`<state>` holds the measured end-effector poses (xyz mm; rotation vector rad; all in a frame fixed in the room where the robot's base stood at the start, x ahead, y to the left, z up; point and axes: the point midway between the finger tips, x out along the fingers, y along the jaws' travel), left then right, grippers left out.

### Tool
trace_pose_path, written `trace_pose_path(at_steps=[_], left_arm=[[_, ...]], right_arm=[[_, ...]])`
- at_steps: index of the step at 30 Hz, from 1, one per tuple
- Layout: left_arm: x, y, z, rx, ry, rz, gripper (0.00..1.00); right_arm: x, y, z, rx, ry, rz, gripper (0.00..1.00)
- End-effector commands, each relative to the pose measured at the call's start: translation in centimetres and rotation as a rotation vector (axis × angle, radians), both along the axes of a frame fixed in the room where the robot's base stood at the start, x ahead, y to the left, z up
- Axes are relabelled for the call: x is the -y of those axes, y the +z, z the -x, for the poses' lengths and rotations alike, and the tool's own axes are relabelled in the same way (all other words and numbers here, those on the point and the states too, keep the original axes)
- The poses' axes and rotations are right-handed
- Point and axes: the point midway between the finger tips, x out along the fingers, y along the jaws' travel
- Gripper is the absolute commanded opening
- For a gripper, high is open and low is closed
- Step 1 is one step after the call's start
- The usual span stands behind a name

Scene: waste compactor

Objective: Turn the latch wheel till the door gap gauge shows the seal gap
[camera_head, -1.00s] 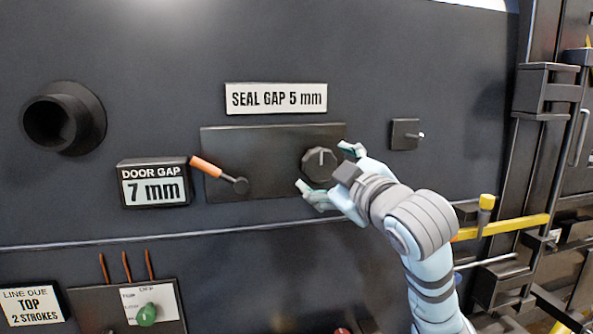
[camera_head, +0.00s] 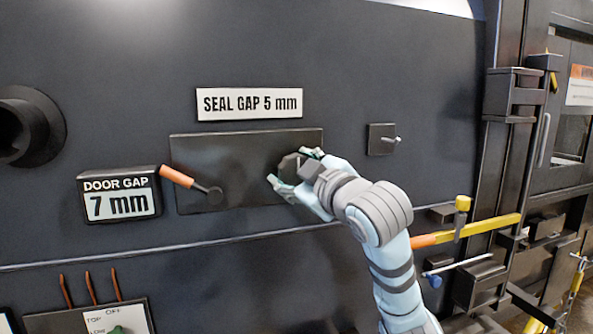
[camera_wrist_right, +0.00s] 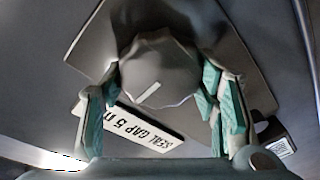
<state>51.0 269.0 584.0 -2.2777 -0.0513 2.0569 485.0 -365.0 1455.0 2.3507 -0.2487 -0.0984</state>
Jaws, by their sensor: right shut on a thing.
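The latch wheel (camera_head: 288,166) is a dark knob on a dark plate (camera_head: 240,150); my right gripper hides most of it in the head view. In the right wrist view the wheel (camera_wrist_right: 158,75) shows a white index line. My right gripper (camera_head: 296,168) is shut on the wheel, its teal pads on either side of it. The door gap gauge (camera_head: 120,194) reads 7 mm. The sign (camera_head: 249,103) above the plate reads "SEAL GAP 5 mm". My left gripper is not in view.
An orange-handled lever (camera_head: 178,177) sits on the plate's left part. A small toggle switch (camera_head: 383,139) is right of the wheel. A round black port (camera_head: 28,126) is at the left. A yellow-and-orange bar (camera_head: 470,230) lies right of my arm.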

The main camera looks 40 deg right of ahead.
Motion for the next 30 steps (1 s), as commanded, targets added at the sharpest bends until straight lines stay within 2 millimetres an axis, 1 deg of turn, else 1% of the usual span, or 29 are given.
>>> trace_pose_path(at_steps=[7, 13, 20, 30], left_arm=[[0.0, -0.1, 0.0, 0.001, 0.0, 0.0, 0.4], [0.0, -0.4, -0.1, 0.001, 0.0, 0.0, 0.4], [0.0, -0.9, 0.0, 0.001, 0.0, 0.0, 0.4], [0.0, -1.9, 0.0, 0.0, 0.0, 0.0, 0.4]], right_arm=[[0.1, -0.1, 0.0, 0.012, -0.001, -0.039, 0.27], [0.2, -0.1, 0.1, 0.045, -0.003, -0.138, 0.27], [0.2, -0.2, 0.1, 0.108, -0.001, -0.319, 0.27], [0.4, -0.2, 0.1, 0.213, -0.001, -0.626, 0.27]])
